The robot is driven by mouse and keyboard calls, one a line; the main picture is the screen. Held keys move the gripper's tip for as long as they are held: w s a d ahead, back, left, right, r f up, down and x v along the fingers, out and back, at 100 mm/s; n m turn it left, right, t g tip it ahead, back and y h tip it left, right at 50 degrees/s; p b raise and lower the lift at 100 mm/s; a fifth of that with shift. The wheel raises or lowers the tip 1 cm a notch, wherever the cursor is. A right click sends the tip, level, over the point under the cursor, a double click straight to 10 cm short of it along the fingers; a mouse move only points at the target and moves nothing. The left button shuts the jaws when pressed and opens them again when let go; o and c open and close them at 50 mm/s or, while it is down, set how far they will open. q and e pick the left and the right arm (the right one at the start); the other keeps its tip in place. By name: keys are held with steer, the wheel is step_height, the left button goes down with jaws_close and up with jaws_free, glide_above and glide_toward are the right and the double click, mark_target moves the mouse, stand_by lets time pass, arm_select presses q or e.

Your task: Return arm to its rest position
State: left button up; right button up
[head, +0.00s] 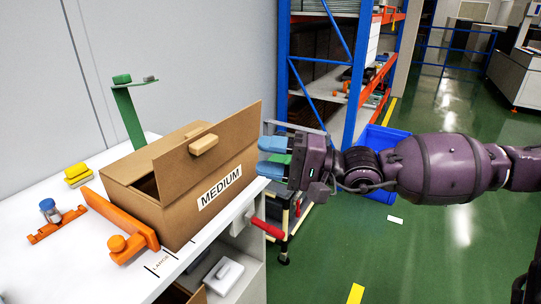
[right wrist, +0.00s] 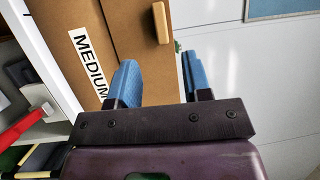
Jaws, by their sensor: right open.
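My right gripper (head: 271,157) is at the right side of the cardboard box, with its blue fingers pointing left toward it. The purple right arm (head: 440,165) stretches in from the right edge, roughly level. The box (head: 155,190), labelled MEDIUM, stands on the white table; a flap with a wooden handle (head: 204,145) stands raised on it. The box also shows in the right wrist view (right wrist: 65,15). My left gripper is not in view.
The white table (head: 90,255) also holds an orange bracket (head: 118,222), a yellow block (head: 78,174) and a green stand (head: 130,115). A red handle (head: 268,228) juts from the table's side. A blue-framed shelf (head: 284,60) and a blue bin (head: 376,145) stand behind the arm. Green floor lies open at right.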

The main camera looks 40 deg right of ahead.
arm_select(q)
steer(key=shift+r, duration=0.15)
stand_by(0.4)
arm_select(e)
steer(key=s+d+f+m+t+h+p, duration=0.1)
steer(key=s+d+f+m+h+p, duration=0.25)
steer(key=m, duration=0.85)
steer(key=s+d+f+m+t+h, duration=0.1)
steer(key=s+d+f+m+h, duration=0.35)
steer(key=m, duration=0.65)
steer(key=s+d+f+m+t+h+p, duration=0.15)
steer(key=f+m+h, duration=0.4)
steer(key=m, duration=0.65)
arm_select(q)
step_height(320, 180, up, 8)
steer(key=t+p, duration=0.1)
steer(key=p, duration=0.4)
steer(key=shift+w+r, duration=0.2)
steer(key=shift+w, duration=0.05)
arm_select(e)
steer(key=s+a+f+m+g, duration=0.3)
steer(key=s+a+f+m, duration=0.3)
steer(key=m, duration=0.7)
steer(key=s+a+f+m+g, duration=0.3)
steer(key=s+a+f+m, duration=0.4)
steer(key=f+m, duration=0.3)
steer(key=s+m, duration=0.1)
steer(key=m, duration=0.3)
steer(key=shift+s+f, duration=0.2)
steer(key=shift+f, duration=0.1)
